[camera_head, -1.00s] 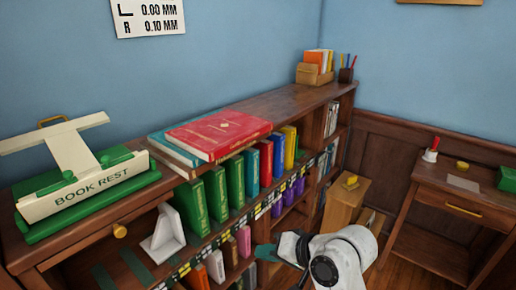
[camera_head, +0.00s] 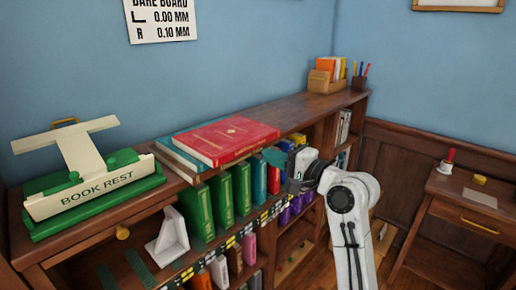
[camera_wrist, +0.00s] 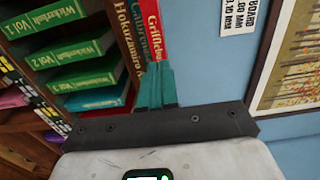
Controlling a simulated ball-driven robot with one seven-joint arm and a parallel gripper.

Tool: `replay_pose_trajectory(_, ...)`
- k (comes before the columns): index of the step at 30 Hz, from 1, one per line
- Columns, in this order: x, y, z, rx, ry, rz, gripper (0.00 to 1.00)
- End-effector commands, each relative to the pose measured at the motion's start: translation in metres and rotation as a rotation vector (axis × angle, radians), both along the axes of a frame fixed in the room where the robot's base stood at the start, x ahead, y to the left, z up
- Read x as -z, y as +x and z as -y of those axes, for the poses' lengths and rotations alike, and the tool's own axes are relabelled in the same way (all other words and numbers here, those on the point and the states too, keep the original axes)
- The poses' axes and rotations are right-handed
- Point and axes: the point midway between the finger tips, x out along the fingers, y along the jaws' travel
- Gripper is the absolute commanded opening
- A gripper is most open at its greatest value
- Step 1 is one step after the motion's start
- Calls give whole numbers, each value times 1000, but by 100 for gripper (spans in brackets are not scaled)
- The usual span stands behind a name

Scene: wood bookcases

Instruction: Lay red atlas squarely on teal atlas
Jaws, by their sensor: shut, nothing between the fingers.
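The red atlas (camera_head: 238,133) lies flat on the teal atlas (camera_head: 178,150) on the bookcase top. A strip of teal shows along the red atlas's left and back side, so they are not flush. In the wrist view the red spine (camera_wrist: 154,30), teal spine (camera_wrist: 137,32) and a brown spine (camera_wrist: 127,48) line up side by side, the brown one at the bottom of the stack. My gripper (camera_head: 274,157) is shut and empty, at the front right of the stack. Its teal fingers (camera_wrist: 155,85) appear close to the spines; contact cannot be told.
A green and cream book rest (camera_head: 95,185) stands left on the bookcase top. Green volumes (camera_head: 220,200) and other books fill the shelf below the stack. A wooden organiser (camera_head: 325,78) and pencil cup (camera_head: 359,84) stand at the far end. The top between is clear.

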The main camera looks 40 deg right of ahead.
Motion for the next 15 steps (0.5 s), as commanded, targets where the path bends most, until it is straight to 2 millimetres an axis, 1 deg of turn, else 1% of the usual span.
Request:
replay_pose_trajectory(1,-2,10,-1,-3,0,-1,0)
replay_pose_trajectory(6,-1,34,-2,-1,-1,-1,0)
replay_pose_trajectory(10,-1,45,-3,-1,-1,-1,0)
replay_pose_trajectory(15,0,49,-3,0,-2,0,0)
